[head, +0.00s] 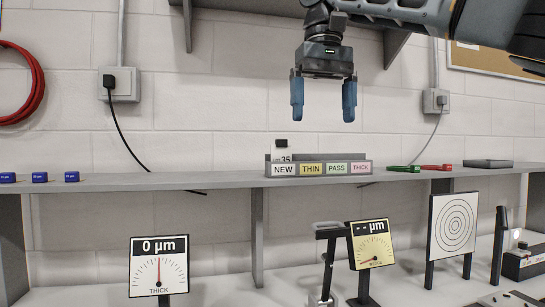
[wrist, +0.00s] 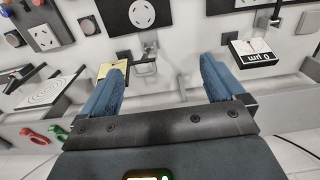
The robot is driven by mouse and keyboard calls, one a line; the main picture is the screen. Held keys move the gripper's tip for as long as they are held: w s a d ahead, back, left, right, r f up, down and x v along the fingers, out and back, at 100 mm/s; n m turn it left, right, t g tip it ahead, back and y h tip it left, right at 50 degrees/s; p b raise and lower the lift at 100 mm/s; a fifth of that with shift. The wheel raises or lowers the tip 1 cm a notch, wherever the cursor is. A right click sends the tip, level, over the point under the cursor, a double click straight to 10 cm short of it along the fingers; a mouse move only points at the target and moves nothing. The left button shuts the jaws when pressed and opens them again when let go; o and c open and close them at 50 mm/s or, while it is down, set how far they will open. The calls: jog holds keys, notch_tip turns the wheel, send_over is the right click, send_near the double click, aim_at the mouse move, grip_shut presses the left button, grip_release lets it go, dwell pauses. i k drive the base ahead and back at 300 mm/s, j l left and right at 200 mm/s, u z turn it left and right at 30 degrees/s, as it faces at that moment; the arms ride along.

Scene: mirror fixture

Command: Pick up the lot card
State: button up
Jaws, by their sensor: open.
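A small white card marked 35 (head: 286,158), which looks like the lot card, stands in the NEW section of a grey rack (head: 318,158) on the shelf. A black piece (head: 281,142) shows just above it, and the rack's front hides its lower part. The rack has labels NEW, THIN, PASS and THICK. My gripper (head: 323,112) is open and empty, pointing down, above and a little right of the card. In the wrist view my gripper's blue fingers (wrist: 163,75) are apart with nothing between them; I cannot make out the card there.
The shelf (head: 225,181) holds blue blocks (head: 40,177) at left, and green (head: 404,168) and red clips (head: 437,167) and a grey tray (head: 488,163) at right. Below stand a thickness gauge (head: 159,265), a second gauge (head: 372,244) and a ringed target (head: 454,226).

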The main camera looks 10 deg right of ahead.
aim_at(280, 152)
jog(key=i, duration=0.9)
